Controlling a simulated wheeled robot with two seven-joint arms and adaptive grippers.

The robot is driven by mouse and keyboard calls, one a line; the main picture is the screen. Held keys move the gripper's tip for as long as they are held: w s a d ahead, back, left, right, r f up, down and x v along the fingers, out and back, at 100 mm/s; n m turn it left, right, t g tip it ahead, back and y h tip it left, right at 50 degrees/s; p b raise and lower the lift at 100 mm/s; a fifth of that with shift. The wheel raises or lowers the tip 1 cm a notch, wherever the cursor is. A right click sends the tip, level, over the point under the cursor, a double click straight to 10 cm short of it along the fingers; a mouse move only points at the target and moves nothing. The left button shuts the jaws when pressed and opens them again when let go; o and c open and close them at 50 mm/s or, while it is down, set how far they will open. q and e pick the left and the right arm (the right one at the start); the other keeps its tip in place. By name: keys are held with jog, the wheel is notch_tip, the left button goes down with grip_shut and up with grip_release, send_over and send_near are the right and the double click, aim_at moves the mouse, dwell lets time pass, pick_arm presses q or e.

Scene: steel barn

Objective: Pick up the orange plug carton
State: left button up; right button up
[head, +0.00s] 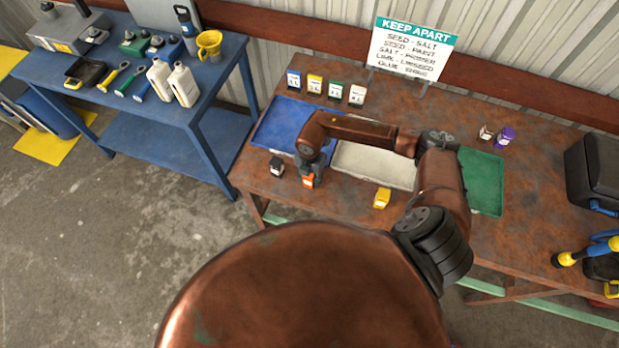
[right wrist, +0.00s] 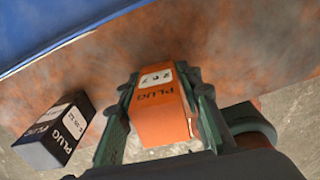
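The orange plug carton (head: 309,181) is near the front edge of the rusty table, in front of the blue tray. In the right wrist view the carton (right wrist: 160,102) sits between the two fingers of my right gripper (right wrist: 160,85), its label facing the camera. Both fingers lie close against its sides, and the gripper looks shut on it. In the head view my right gripper (head: 308,168) comes down over the carton from above. I cannot tell whether the carton's underside still touches the table. My left gripper is not in view.
A black plug carton (head: 276,165) stands just left of the orange one; it also shows in the right wrist view (right wrist: 55,136). A yellow carton (head: 381,198) is to the right. Behind are a blue tray (head: 268,128), a pale tray (head: 360,165) and a green tray (head: 483,190).

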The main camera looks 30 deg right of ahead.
jog(key=c, duration=0.7)
